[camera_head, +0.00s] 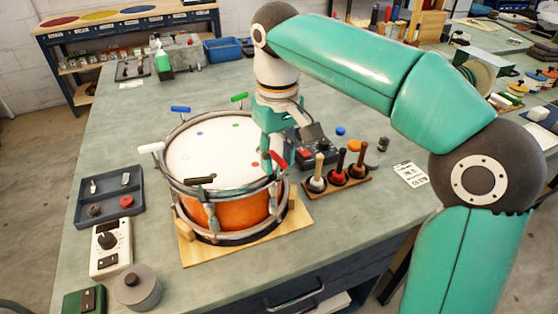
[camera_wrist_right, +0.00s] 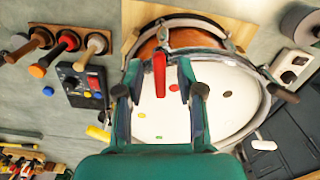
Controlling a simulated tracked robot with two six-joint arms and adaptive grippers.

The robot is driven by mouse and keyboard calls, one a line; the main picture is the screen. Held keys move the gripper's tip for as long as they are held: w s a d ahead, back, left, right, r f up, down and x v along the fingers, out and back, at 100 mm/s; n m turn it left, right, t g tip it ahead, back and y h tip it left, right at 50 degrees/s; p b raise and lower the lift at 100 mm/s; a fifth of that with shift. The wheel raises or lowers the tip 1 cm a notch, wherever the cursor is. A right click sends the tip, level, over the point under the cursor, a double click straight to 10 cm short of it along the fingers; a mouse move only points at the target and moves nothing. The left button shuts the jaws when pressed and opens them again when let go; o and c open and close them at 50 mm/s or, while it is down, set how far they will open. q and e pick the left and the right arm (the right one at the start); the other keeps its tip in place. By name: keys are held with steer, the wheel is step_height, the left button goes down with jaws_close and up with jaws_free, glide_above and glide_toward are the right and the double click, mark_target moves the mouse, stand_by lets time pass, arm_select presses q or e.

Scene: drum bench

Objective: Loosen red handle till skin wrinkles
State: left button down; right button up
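An orange drum (camera_head: 233,212) with a white skin (camera_head: 205,150) stands on a wooden board (camera_head: 200,250). The skin carries coloured dots, and I see no clear wrinkles. The red handle (camera_head: 279,160) sits at the rim's right side; it also shows in the right wrist view (camera_wrist_right: 159,75). My right gripper (camera_head: 267,160) is over that rim from above. In the wrist view its fingers (camera_wrist_right: 158,95) stand apart with the red handle between them, and a gap shows on each side. I cannot tell whether either finger touches it. My left gripper is out of view.
Blue (camera_head: 180,109), green (camera_head: 239,97), white (camera_head: 151,147) and black (camera_head: 200,180) handles stick out around the rim; a yellow one (camera_wrist_right: 98,133) shows in the wrist view. A mallet rack (camera_head: 340,182) and a control box (camera_head: 315,150) stand close right; a tray (camera_head: 110,195) lies left.

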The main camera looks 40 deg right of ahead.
steer(key=shift+f, duration=0.2)
jaws_close()
steer(key=shift+d, duration=0.15)
steer(key=shift+r+n+p, duration=0.2)
steer(key=shift+n+p, duration=1.4)
steer(key=shift+n, duration=0.3)
steer(key=n+p, duration=0.2)
steer(key=n, duration=0.1)
steer(key=shift+f+n+p, duration=0.15)
steer(key=shift+n+p, duration=0.4)
steer(key=shift+n, duration=0.85)
